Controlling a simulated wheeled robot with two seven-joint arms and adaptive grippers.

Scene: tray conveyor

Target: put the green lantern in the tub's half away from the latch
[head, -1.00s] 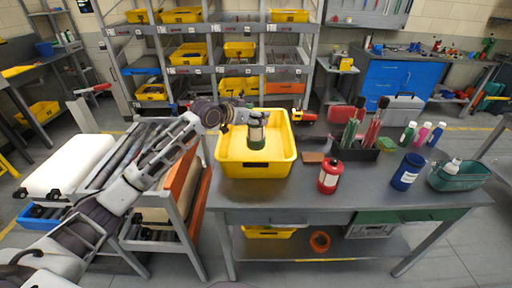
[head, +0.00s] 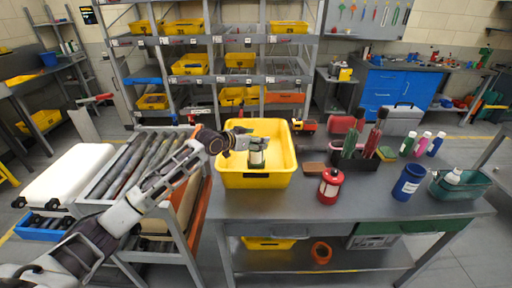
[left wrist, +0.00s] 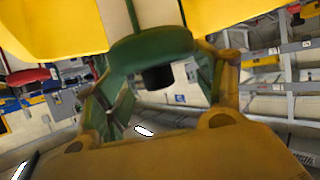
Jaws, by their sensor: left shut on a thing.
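The yellow tub (head: 228,181) stands on the grey table, with a dark mark on its front wall; I cannot tell whether that is the latch. My left gripper (head: 252,142) reaches over the tub from the left. It is shut on the green lantern (head: 258,159), which is roughly upright within the tub's outline, near the front wall. I cannot tell whether its base touches the tub floor. In the left wrist view, the lantern's round green end (left wrist: 150,48) sits between the fingers (left wrist: 160,85). My right gripper is not in view.
A red lantern (head: 329,187) stands right of the tub, near a brown block (head: 315,169). A dark tool holder (head: 362,162), a blue can (head: 408,182) and a green basket (head: 462,188) stand farther right. A roller conveyor (head: 135,160) lies to the left.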

